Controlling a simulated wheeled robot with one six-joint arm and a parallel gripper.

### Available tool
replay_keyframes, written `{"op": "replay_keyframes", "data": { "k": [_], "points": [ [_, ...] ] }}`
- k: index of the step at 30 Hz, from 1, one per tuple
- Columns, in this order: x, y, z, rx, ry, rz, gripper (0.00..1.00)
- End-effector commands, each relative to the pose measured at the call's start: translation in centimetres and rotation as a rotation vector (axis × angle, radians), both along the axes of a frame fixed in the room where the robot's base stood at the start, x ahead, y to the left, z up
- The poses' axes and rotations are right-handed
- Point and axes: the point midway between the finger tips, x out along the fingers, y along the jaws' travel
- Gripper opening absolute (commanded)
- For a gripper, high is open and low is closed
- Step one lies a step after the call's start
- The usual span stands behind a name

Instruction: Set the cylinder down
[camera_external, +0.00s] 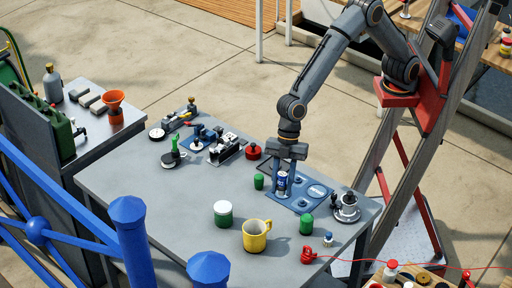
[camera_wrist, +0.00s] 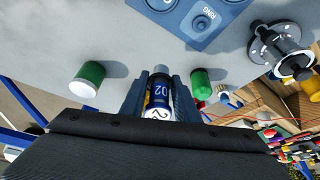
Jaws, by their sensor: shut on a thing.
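The cylinder (camera_external: 282,181) is blue and silver-white, with a printed number in the wrist view (camera_wrist: 158,92). My gripper (camera_external: 282,190) is shut on it, one finger on each side, and holds it upright at the left end of the blue plate (camera_external: 312,203). I cannot tell whether its bottom touches the plate. In the wrist view my gripper (camera_wrist: 158,98) has the cylinder between its fingers, and the blue plate (camera_wrist: 190,32) with a round recess and lettering is at the top.
A yellow mug (camera_external: 256,237), a white-topped green jar (camera_external: 223,214) and a metal flanged part (camera_external: 347,208) are nearby. The left front of the grey table (camera_external: 150,190) is clear.

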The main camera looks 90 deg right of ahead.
Motion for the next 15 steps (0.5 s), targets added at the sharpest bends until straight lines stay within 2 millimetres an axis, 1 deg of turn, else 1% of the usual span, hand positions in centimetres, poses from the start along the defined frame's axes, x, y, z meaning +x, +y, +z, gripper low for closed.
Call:
{"op": "replay_keyframes", "data": {
  "k": [1, 4, 8, 10, 13, 15],
  "points": [
    [0.1, 0.1, 0.6, 0.002, -0.003, -0.001, 0.03],
    [0.0, 0.0, 1.4, 0.002, -0.001, 0.000, 0.03],
    [0.0, 0.0, 1.8, 0.001, -0.001, -0.001, 0.03],
    [0.3, -0.3, 1.8, 0.000, 0.000, -0.007, 0.03],
    [1.7, -1.5, 1.8, 0.001, -0.001, -0.030, 0.03],
    [3.3, -3.0, 1.8, 0.001, 0.000, -0.057, 0.03]
  ]
}}
